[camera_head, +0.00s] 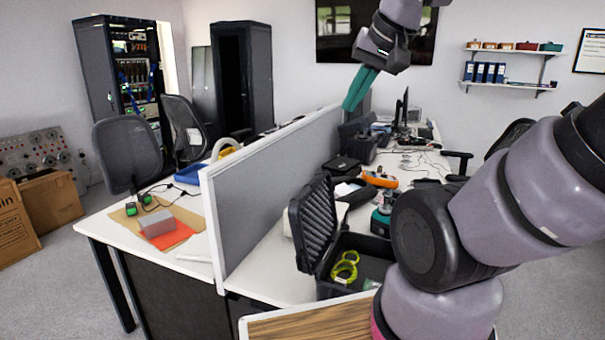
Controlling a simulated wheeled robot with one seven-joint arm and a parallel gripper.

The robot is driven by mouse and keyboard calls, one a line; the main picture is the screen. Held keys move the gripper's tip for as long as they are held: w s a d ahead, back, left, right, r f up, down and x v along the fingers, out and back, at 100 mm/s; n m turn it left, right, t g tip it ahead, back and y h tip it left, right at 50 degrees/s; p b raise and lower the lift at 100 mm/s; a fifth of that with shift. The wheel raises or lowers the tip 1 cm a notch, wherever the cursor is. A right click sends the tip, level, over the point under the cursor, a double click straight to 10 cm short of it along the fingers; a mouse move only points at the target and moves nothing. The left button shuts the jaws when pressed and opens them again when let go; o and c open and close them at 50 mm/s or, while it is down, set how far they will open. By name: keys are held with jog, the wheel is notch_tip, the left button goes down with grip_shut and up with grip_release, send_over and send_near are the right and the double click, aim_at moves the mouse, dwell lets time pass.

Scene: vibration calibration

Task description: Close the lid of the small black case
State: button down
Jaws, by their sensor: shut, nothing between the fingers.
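The black case (327,290) stands open on the white desk right of the grey divider, near the front. Its lid (313,222) stands raised on the left side, with ridged dark foam on its inside. A yellow-green coiled item (345,267) lies in the case. My arm hides the right part of the case. My gripper (351,102) has teal fingers and is shut and empty. It is up in the air, above and beyond the case, apart from the lid, with its fingers pointing down and left.
The grey divider (270,185) runs along the lid's left side. Behind the case are a flat black case (340,165), an orange tool (379,180) and a teal-and-black device (381,216). A wood-topped surface (310,324) is in front.

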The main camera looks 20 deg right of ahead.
jog(key=n+g, duration=0.6)
jog(key=n, duration=0.8)
send_over(306, 185)
notch_tip(306, 185, down, 14)
jog(key=shift+h, duration=0.4)
jog(key=f, duration=1)
jog(key=shift+s+d, duration=0.1)
jog(key=shift+d, duration=0.1)
jog(key=shift+s+d+r, duration=0.15)
jog(key=shift+s+d, duration=0.1)
jog(key=shift+d, duration=0.1)
jog(key=shift+d, duration=0.15)
